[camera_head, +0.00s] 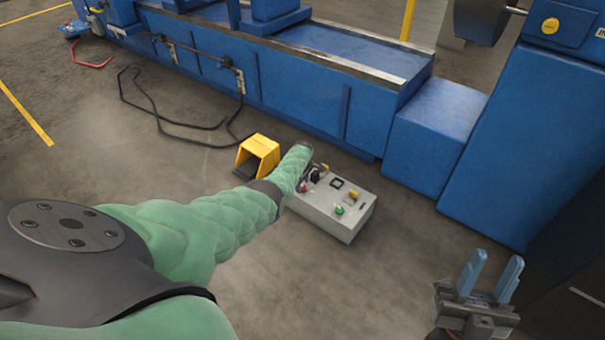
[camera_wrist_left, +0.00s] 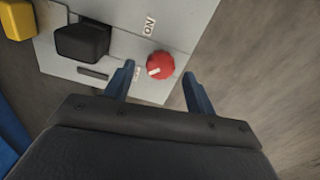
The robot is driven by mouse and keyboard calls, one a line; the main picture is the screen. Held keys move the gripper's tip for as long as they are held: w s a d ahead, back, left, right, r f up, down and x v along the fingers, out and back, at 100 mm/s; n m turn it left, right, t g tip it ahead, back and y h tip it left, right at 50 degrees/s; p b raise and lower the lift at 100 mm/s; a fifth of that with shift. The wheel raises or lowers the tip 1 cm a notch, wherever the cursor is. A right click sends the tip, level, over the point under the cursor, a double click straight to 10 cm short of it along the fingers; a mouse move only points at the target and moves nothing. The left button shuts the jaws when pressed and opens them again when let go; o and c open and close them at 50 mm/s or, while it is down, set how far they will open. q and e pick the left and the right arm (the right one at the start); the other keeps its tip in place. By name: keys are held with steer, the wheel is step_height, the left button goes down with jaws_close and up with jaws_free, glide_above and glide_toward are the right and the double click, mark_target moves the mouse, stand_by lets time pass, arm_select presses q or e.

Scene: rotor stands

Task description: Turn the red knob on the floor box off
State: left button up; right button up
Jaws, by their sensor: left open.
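The floor box (camera_head: 325,217) is a light grey control box on the floor, in the middle of the head view. Its red knob (camera_wrist_left: 160,65) is round with a white mark pointing to the lower left. An ON label (camera_wrist_left: 149,25) is above the knob; a second label is partly hidden by a finger. My left gripper (camera_wrist_left: 158,69) is open, with one blue finger on each side of the knob in the picture; I cannot tell whether they touch it. My right gripper (camera_head: 497,258) is open and empty at the lower right, away from the box.
A black switch (camera_wrist_left: 82,42) and other controls share the box top. A yellow foot-pedal housing (camera_head: 259,152) stands beside the box. A long blue machine (camera_head: 300,90) runs behind, with black cables (camera_head: 150,110) on the floor. Floor in front of the box is clear.

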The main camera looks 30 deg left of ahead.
mark_target(302, 187)
arm_select(q)
step_height(302, 187, up, 3)
steer(key=shift+p, duration=0.85)
step_height(302, 187, up, 3)
steer(key=shift+p, duration=0.7)
arm_select(e)
steer(key=w+a+f+g+h, duration=0.1)
steer(key=w+f+g, duration=0.2)
steer(key=f, duration=0.7)
steer(key=w+a+f+g+h, duration=0.1)
steer(key=f+g, duration=0.4)
steer(key=f, duration=0.6)
steer(key=w+a+f+m+g+h, duration=0.1)
steer(key=w+f+g, duration=0.3)
steer(key=f, duration=0.6)
steer(key=shift+w+a+f+h, duration=0.3)
steer(key=shift+a+h, duration=0.2)
arm_select(q)
steer(key=shift+m, duration=0.3)
